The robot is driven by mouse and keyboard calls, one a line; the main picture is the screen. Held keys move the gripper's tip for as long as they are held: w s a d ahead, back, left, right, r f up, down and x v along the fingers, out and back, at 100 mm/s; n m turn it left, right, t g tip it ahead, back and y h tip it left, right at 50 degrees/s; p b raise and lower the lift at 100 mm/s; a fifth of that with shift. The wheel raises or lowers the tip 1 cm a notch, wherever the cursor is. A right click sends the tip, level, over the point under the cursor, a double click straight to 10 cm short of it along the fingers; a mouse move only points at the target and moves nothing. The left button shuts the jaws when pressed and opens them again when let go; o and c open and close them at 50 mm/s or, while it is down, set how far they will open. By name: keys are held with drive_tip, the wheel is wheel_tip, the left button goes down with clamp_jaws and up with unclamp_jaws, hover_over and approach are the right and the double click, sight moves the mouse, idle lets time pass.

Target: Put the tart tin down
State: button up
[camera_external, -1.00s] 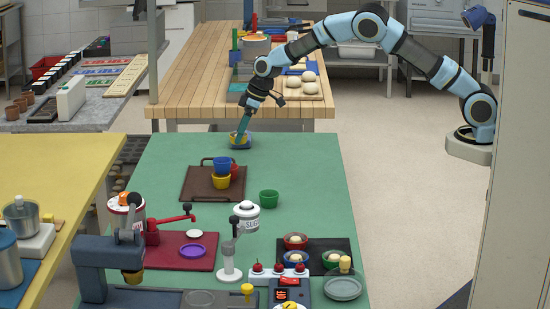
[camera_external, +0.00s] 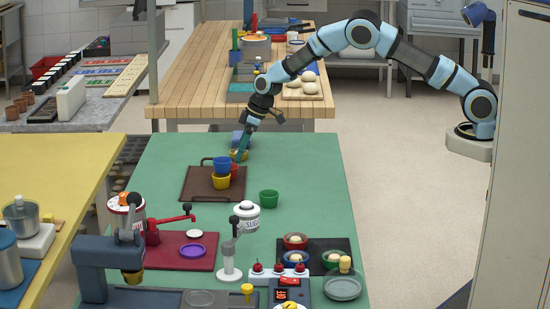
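The tin is just behind the brown tray (camera_external: 198,194). I cannot tell whether it touches the table or hangs a little above it.
The tray holds a blue cup (camera_external: 222,163), a yellow cup (camera_external: 221,182) and a red cup (camera_external: 234,172). A green cup (camera_external: 269,198) stands to its right. The table right of my gripper is clear.

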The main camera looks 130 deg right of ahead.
drive_tip(key=shift+o, duration=1)
drive_tip(key=shift+r, duration=0.15)
drive_tip(key=b+v, duration=0.3)
drive_tip(key=v, duration=0.9)
drive_tip(key=w+a+n+y, duration=0.1)
drive_tip(key=w+a, duration=0.2)
drive_tip(key=a, duration=0.8)
drive_tip(key=w+a+n+y, duration=0.1)
drive_tip(key=w+a+n, duration=0.1)
drive_tip(key=a, duration=1)
drive_tip(key=w+a+n, duration=0.1)
drive_tip(key=w+a, duration=0.2)
drive_tip(key=a, duration=0.8)
drive_tip(key=s+a+f+n, duration=0.1)
drive_tip(key=s+a, duration=0.3)
drive_tip(key=a, duration=0.3)
drive_tip(key=s+a+n+g, duration=0.1)
drive_tip(key=s+a, duration=0.3)
drive_tip(key=a, duration=0.4)
drive_tip(key=s+a+f+n+y, duration=0.1)
drive_tip(key=s+a, duration=0.3)
drive_tip(key=a, duration=0.3)
drive_tip(key=shift+s+a+f+n+g, duration=0.2)
drive_tip(key=shift+s+f+n+g, duration=0.1)
drive_tip(key=shift+s+f+n, duration=0.1)
